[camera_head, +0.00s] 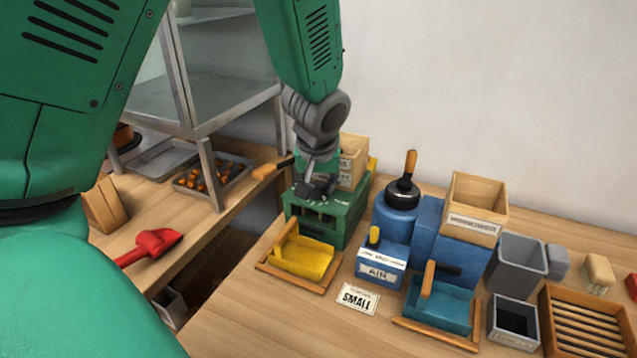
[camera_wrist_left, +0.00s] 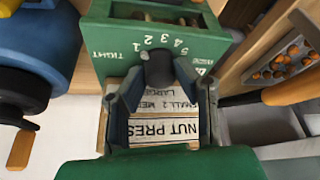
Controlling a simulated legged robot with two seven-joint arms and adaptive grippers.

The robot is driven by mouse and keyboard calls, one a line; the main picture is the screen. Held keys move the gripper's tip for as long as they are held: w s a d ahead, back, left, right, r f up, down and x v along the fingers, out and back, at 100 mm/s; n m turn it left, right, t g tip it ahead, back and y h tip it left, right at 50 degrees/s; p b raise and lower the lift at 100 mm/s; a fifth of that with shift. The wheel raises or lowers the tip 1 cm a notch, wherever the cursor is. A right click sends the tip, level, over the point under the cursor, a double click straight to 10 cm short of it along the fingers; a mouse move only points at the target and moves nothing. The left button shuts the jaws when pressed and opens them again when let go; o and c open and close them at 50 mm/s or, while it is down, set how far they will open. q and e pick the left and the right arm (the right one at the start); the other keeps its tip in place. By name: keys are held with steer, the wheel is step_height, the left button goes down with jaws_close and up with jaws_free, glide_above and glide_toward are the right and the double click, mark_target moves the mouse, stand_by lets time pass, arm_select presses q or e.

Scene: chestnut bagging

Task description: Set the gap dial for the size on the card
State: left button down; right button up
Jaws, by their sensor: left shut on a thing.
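The green nut press (camera_head: 327,215) stands at the back left of the table. My left gripper (camera_head: 316,190) points down onto its top. In the left wrist view my left gripper (camera_wrist_left: 158,84) is shut on the black dial knob (camera_wrist_left: 158,68), a finger on each side. A number scale (camera_wrist_left: 165,41) from 1 to 5 arcs beside the knob, with TIGHT at one end. I cannot tell which number the knob points to. A label (camera_wrist_left: 160,133) reads NUT PRESS, with lines for small, medium and large, partly hidden. The card (camera_head: 358,297) reads SMALL. My right gripper is out of view.
A yellow tray (camera_head: 303,258) sits before the press. A blue AIR unit (camera_head: 381,268), a teal tray (camera_head: 440,304), a wooden bin (camera_head: 476,205) and grey bins (camera_head: 515,266) stand to the right. A chestnut tray (camera_head: 213,180) and red scoop (camera_head: 150,246) lie left.

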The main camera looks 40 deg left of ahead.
arm_select(q)
steer(key=shift+w, duration=0.2)
steer(key=shift+r+m+h+p, duration=0.15)
steer(key=shift+m+h+p, duration=0.15)
steer(key=shift+m+p, duration=0.9)
steer(key=shift+a+m+t+h+p, duration=0.15)
steer(key=shift+m+t+h+p, duration=0.45)
steer(key=shift+m+p, duration=1)
